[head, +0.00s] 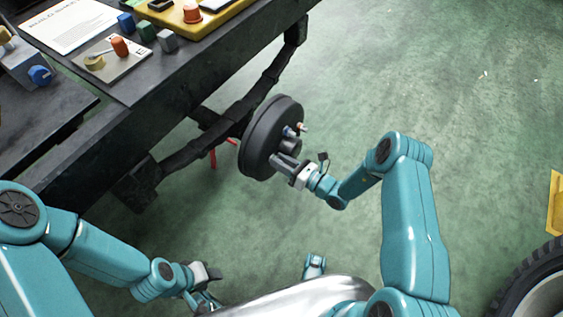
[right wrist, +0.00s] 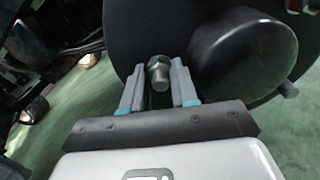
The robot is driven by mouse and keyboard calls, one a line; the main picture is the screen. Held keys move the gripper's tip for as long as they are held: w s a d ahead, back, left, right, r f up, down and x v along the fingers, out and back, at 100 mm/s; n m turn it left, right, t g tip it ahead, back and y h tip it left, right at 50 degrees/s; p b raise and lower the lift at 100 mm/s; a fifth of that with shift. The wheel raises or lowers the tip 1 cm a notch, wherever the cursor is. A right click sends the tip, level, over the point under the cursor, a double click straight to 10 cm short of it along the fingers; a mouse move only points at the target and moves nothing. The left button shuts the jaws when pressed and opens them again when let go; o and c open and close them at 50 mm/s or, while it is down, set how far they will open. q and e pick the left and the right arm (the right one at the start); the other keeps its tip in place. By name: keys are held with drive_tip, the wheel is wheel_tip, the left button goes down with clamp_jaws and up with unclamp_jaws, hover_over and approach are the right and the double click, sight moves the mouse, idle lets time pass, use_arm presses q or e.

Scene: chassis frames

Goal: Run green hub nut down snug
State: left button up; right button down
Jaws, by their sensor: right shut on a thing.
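A round black hub drum (head: 262,135) is mounted on the end of a dark axle beam. My right gripper (head: 283,164) is at the lower part of the drum's face. In the right wrist view its two fingers (right wrist: 158,88) are closed about a stud with a dull grey-green nut (right wrist: 158,72), the hub nut; its colour is hard to make out, and the fingers hide it in the head view. A blue nut (head: 289,131) and a copper-coloured one (head: 302,127) show higher on the drum. My left gripper (head: 205,274) is low at the left, away from the hub; its jaws are unclear.
The drum's round centre boss (right wrist: 243,55) stands close to the right finger. A dark bench (head: 140,75) at upper left carries a sheet, a small board, coloured blocks and a yellow tray (head: 190,14). A tyre (head: 535,285) is at lower right. The green floor right of the drum is clear.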

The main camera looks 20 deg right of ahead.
drive_tip(key=m, duration=0.9)
drive_tip(key=m+b, duration=0.1)
drive_tip(key=m, duration=0.3)
drive_tip(key=shift+d+f, duration=0.1)
drive_tip(key=shift+f, duration=0.2)
drive_tip(key=shift+m, duration=0.4)
drive_tip(key=c, duration=1.1)
unclamp_jaws()
drive_tip(key=shift+c, duration=0.2)
drive_tip(key=shift+r, duration=0.1)
